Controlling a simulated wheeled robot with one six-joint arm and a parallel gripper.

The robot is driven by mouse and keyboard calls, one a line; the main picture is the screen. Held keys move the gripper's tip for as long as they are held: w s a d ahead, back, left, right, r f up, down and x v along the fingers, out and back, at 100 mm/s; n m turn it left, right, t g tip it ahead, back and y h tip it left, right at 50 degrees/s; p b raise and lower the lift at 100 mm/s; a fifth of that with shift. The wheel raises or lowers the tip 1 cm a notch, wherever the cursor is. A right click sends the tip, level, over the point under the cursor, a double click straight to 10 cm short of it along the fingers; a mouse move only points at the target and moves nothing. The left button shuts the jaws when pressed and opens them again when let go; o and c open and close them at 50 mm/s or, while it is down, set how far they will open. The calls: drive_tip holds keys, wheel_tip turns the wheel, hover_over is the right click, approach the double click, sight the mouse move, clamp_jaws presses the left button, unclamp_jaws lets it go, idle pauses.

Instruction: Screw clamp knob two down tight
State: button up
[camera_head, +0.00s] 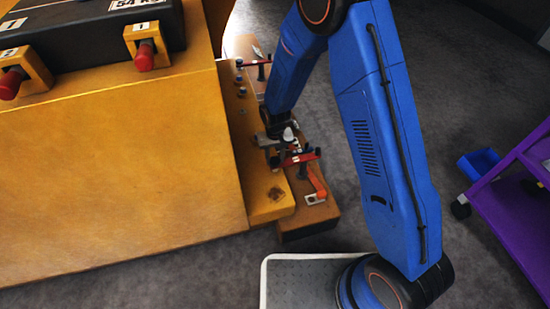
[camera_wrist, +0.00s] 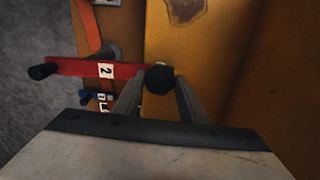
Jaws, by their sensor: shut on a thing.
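Clamp two is a red bar (camera_wrist: 80,68) with a white label reading 2, in the wrist view. A black round knob (camera_wrist: 160,79) sits at the bar's right end, between the fingertips of my gripper (camera_wrist: 158,92), which is shut on it. A black grip (camera_wrist: 42,71) sticks out at the bar's left end. In the head view my gripper (camera_head: 275,142) is down at the ledge, beside the red bar (camera_head: 302,157). The fingers and bar hide the knob's underside, so I cannot see how it is seated.
A second red-barred clamp (camera_head: 255,63) stands farther along the ledge. The large yellow casting (camera_head: 120,170) rises close on the left. An orange-red lever (camera_head: 317,183) lies near the ledge's front end.

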sight(275, 161)
drive_tip(key=shift+r+m, duration=0.1)
drive_tip(key=shift+m, duration=1.5)
drive_tip(key=o, duration=1.1)
drive_tip(key=shift+r, duration=0.1)
wheel_tip(275, 161, up, 17)
drive_tip(key=shift+r, duration=0.1)
